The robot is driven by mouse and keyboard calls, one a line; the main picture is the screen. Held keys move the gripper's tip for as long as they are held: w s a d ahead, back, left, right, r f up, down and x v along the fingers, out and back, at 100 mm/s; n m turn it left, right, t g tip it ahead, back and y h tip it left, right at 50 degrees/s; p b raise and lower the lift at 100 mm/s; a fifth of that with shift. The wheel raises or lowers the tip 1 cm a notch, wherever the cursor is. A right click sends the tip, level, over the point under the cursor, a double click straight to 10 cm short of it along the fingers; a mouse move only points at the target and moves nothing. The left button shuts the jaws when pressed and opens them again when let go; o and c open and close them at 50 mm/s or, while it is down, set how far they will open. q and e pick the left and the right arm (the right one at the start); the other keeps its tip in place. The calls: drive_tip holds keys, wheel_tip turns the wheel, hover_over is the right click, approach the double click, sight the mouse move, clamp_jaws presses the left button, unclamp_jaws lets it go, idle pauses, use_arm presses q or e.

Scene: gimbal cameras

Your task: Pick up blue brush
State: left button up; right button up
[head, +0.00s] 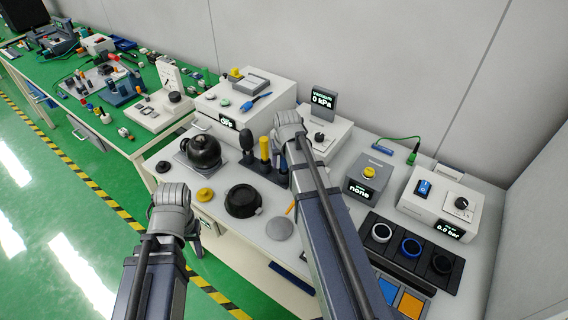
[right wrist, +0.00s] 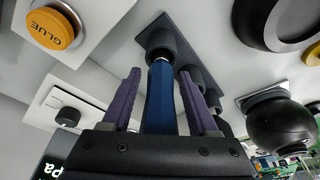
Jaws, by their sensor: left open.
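In the right wrist view a blue handle (right wrist: 160,105), seemingly the blue brush, stands with its far end in a dark socket of a tool rack. Any bristles are hidden. My right gripper (right wrist: 160,72) has its purple fingers on either side of the handle, with a gap on both sides. In the head view my right wrist covers most of this spot beside the yellow-handled tool (head: 265,149). My left gripper (head: 196,240) is open near the table's front edge, its fingers mostly hidden by its wrist. Another blue brush-like tool (head: 255,101) lies on the white box.
A black-handled tool (head: 246,142) stands in the same rack. A round black pot (head: 242,201), a black sphere (head: 203,151) and a grey disc (head: 279,228) are nearby. A glue box with yellow button (head: 369,173) stands to the right.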

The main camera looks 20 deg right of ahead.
clamp_jaws()
idle(0.5)
wheel_tip(320, 180, up, 10)
drive_tip(key=p, duration=1)
drive_tip(key=shift+a, duration=0.1)
